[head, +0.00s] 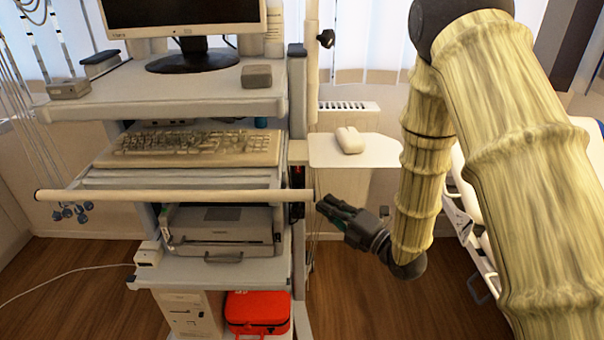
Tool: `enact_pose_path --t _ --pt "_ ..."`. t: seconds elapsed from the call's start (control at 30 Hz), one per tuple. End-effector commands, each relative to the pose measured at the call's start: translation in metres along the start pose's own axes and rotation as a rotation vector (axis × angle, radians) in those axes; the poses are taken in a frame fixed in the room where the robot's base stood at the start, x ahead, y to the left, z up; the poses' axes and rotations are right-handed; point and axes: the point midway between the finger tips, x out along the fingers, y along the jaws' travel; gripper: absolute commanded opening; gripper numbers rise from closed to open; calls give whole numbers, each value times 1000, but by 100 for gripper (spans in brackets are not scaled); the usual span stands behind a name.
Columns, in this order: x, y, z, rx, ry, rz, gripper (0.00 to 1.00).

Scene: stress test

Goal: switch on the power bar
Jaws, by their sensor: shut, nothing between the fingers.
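A narrow dark strip with a small red spot (298,178) shows on the right side of the cart, beside the keyboard shelf. It looks like the power bar, but it is small and partly hidden, and I cannot make out its switch or whether it is on. My gripper (322,204) is shut and empty. It points left toward the cart's right post, a little below and right of the strip in the picture. I cannot tell whether the fingertips touch anything.
The cart (210,103) carries a monitor (185,15), a keyboard (195,147) and a printer (222,228). A pale horizontal bar (170,196) crosses its front. A side shelf (375,158) with a mouse (349,140) is above my gripper. A red case (257,312) sits low. A bed (470,225) stands right.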

Motion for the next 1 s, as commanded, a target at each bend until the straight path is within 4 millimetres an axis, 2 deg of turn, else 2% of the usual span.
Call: enact_pose_path --t 0.17,0.33,0.87,1.0 --pt "1 0 0 1 1 -1 0" --pt "13 0 0 1 1 0 0" --pt "97 1 1 1 -2 0 0" --pt "112 1 14 1 -3 0 0"
